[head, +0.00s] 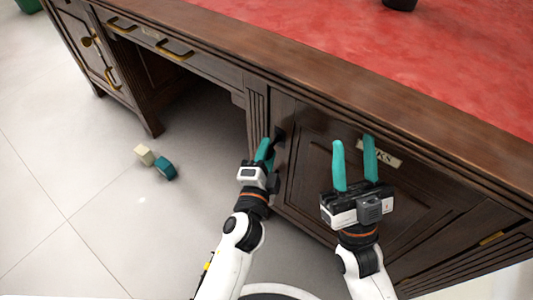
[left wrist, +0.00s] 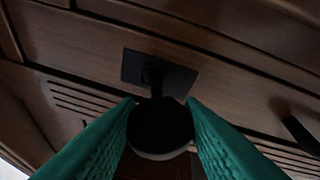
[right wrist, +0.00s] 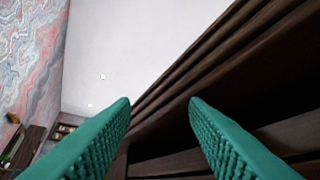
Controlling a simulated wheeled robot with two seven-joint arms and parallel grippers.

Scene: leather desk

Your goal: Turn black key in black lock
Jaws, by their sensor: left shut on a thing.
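The black lock (left wrist: 130,68) is a dark square plate on the brown wooden desk front in the left wrist view. The black key (left wrist: 160,125) has a round dark head, and its shaft meets the plate. My left gripper (left wrist: 160,118) is shut on the key head, one teal finger on each side. In the head view my left gripper (head: 265,150) is at the cabinet door's left edge, where the lock (head: 280,138) shows only as a small dark patch. My right gripper (head: 355,158) is open and empty in front of the door, near a label plate (head: 380,154).
The wooden desk (head: 200,60) has a red top (head: 400,50) and brass drawer handles (head: 175,55). A cream cube (head: 144,154) and a teal block (head: 165,167) lie on the pale tiled floor at left. The floor around them is clear.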

